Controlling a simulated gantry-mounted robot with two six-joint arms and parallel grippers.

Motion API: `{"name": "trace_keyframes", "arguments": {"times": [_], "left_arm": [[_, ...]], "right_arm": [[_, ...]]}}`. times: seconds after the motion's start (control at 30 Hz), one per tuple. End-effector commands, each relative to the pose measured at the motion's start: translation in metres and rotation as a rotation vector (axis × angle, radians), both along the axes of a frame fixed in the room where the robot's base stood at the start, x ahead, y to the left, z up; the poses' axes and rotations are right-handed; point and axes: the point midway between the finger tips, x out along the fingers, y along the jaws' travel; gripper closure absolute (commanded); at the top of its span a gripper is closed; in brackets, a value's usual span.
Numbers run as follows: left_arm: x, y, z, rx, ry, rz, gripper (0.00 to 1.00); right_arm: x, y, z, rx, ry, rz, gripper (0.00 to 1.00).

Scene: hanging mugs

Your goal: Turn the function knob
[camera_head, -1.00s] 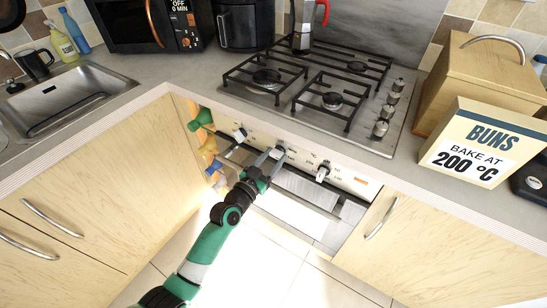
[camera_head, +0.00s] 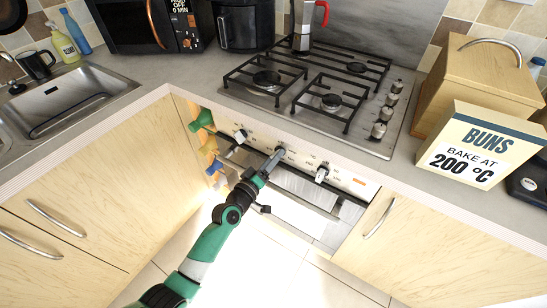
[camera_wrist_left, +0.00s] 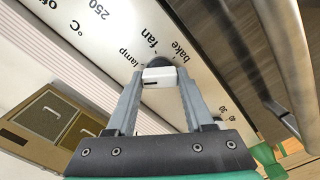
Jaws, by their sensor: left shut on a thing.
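The function knob (camera_head: 280,150) is the middle knob on the oven's front panel. In the left wrist view the knob (camera_wrist_left: 159,76) is a white grip on a dark round base, with the printed words "lamp", "fan" and "bake" around it. My left gripper (camera_head: 274,161) reaches up to the panel from below. Its two fingertips (camera_wrist_left: 160,79) are closed on opposite sides of the white grip. In the head view the fingers partly cover the knob. My right gripper is not in view.
A left knob (camera_head: 240,136) and a right knob (camera_head: 322,173) flank the middle one on the panel. The oven door handle (camera_head: 305,203) lies below. A hob (camera_head: 398,132) is above. A sign (camera_head: 470,152) on the counter reads "BUNS BAKE AT 200 °C".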

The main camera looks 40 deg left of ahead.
Motion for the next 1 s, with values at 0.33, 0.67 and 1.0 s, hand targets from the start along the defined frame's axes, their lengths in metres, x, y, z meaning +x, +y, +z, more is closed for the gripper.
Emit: {"name": "trace_keyframes", "arguments": {"times": [0.33, 0.67, 1.0], "left_arm": [[0.0001, 0.0, 0.0013, -0.316, -0.064, 0.0, 1.0], [0.0001, 0.0001, 0.0008, -0.545, -0.11, 0.0, 1.0], [0.0001, 0.0, 0.0006, -0.646, -0.129, -0.001, 1.0]], "right_arm": [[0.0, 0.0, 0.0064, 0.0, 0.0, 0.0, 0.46], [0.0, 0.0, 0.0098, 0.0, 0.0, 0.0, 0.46], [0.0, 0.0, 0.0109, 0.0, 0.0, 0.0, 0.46]]}}
